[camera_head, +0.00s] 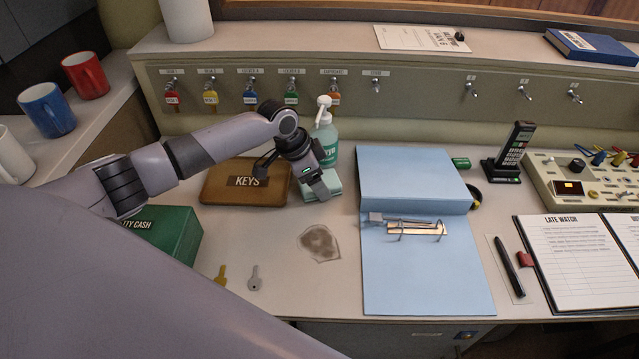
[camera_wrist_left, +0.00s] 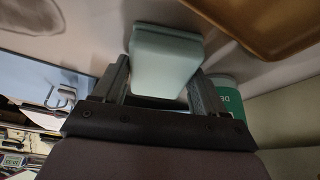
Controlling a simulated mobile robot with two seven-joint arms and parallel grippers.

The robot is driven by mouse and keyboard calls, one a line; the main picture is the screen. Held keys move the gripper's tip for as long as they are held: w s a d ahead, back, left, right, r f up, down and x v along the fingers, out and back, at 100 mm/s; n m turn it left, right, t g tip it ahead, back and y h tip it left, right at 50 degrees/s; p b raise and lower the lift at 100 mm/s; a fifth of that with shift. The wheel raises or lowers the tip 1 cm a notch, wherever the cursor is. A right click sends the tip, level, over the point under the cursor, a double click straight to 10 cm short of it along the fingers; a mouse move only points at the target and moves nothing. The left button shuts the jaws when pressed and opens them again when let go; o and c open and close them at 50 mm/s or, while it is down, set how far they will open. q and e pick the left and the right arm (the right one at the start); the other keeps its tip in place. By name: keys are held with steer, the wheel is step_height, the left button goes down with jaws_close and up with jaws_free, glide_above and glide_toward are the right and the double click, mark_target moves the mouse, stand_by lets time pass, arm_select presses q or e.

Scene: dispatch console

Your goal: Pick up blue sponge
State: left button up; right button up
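The sponge (camera_head: 322,187), a pale blue-green block, lies on the desk beside the brown KEYS pouch, partly hidden by my left gripper (camera_head: 318,188). My left gripper reaches down over it from the left. In the left wrist view the sponge (camera_wrist_left: 166,60) shows between and beyond the two fingers of my left gripper (camera_wrist_left: 159,72). The fingers are apart, one on each side of it, with at most narrow gaps; firm contact is not clear. My right gripper is not in view.
A soap pump bottle (camera_head: 324,135) stands just behind the sponge. The KEYS pouch (camera_head: 222,183) is left of it, and a blue binder (camera_head: 410,270) lies to the right. A stain (camera_head: 320,243) and two loose keys (camera_head: 254,278) are in front. A green cash box (camera_head: 165,230) stands at left.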

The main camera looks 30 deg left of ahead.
arm_select(q)
steer(key=shift+c, duration=1.4)
steer(key=shift+r, duration=0.1)
steer(key=shift+r, duration=0.2)
steer(key=shift+s+d+r, duration=0.2)
steer(key=shift+s+r, duration=0.2)
steer(key=r, duration=0.6)
steer(key=shift+s+r, duration=0.1)
steer(key=shift+s, duration=0.1)
steer(key=s+d, duration=0.4)
steer(key=s, duration=0.4)
steer(key=s+d, duration=0.4)
steer(key=s, duration=0.5)
steer(key=shift+d, duration=0.15)
steer(key=shift+o, duration=0.9)
steer(key=shift+w, duration=0.1)
